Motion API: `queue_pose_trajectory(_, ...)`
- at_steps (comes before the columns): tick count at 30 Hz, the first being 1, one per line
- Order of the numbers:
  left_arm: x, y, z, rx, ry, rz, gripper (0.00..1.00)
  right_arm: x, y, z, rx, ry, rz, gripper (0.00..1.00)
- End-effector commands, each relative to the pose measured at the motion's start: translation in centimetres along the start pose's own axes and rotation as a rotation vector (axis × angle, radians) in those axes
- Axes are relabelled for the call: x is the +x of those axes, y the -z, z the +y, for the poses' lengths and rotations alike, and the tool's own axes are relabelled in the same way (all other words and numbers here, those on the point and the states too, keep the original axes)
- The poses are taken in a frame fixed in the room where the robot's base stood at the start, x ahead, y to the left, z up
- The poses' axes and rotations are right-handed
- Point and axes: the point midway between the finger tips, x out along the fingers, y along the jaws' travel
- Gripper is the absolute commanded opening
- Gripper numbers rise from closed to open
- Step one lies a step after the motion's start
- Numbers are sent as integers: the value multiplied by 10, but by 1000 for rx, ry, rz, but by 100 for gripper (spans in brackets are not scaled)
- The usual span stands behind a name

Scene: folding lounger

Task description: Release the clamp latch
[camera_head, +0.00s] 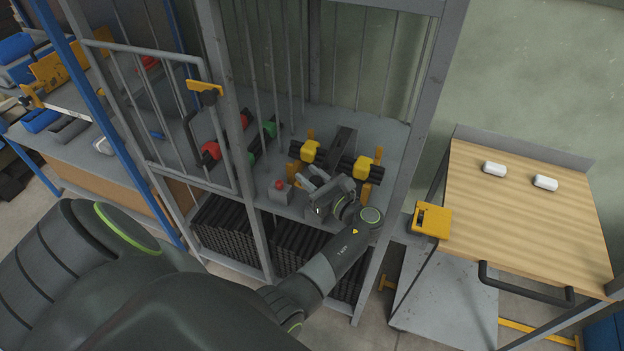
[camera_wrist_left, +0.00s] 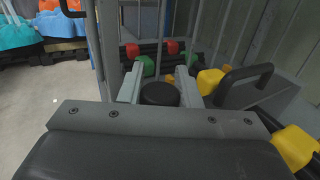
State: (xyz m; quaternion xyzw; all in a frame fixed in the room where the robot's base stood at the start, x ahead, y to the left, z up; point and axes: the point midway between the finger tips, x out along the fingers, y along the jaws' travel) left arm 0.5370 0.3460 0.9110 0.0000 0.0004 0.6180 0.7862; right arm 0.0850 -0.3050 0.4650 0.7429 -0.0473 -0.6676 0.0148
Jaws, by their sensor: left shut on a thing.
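The clamp fixture, with dark bars, yellow blocks (camera_head: 362,166) and a dark raised handle (camera_head: 343,140), stands on the grey bench inside the cage. The handle also shows at the right of the left wrist view (camera_wrist_left: 243,80). My left gripper (camera_head: 306,182) reaches in just in front of the fixture. In the left wrist view its two grey fingers (camera_wrist_left: 159,88) are on either side of a dark round knob (camera_wrist_left: 160,94) and shut on it. I cannot tell whether this knob is the clamp latch. My right gripper is not in view.
A grey box with a red button (camera_head: 279,189) stands left of my left gripper. Red and green clamp blocks (camera_head: 210,150) are farther left. Cage posts (camera_head: 235,130) and a barred door (camera_head: 165,115) stand close by. A wooden-topped table (camera_head: 530,230) is at right.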

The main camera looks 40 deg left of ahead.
Motion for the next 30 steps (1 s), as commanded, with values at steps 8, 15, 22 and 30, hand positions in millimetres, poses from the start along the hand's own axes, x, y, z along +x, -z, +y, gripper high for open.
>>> queue_pose_trajectory(8, 1, -2, 0, -4, -81, -4, 8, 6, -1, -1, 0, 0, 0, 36)
queue_pose_trajectory(15, 1, -2, 1, -3, -97, -4, 8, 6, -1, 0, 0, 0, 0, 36)
queue_pose_trajectory(22, 1, -3, 1, -4, -96, -5, 8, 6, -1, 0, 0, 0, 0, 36)
queue_pose_trajectory(30, 0, -2, 1, -2, -96, -3, 51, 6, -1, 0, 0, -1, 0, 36)
